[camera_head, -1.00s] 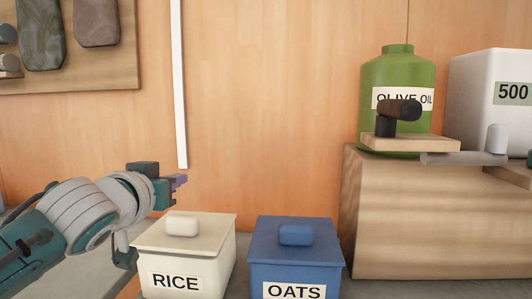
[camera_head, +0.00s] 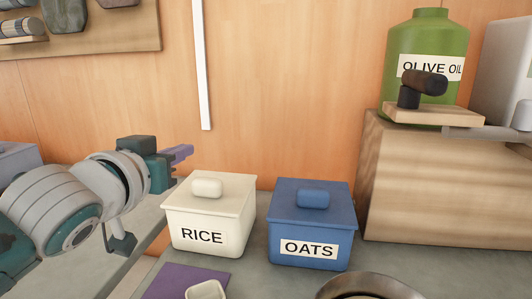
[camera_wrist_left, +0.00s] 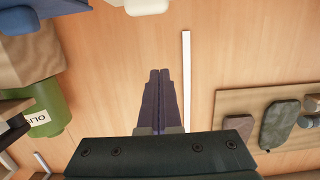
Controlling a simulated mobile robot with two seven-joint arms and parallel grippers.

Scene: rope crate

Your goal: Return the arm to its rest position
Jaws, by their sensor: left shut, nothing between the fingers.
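My left arm comes in from the left in the head view. Its gripper (camera_head: 181,153) has purple fingers and is shut and empty, in front of the wood wall and just left of and above the rice box. In the left wrist view the two fingers (camera_wrist_left: 160,92) lie side by side with nothing between them. My right gripper shows in neither view.
A cream box labelled RICE (camera_head: 212,221) and a blue box labelled OATS (camera_head: 309,227) stand on the grey counter. A purple mat (camera_head: 182,281) and a round metal rim (camera_head: 370,284) show at the bottom.

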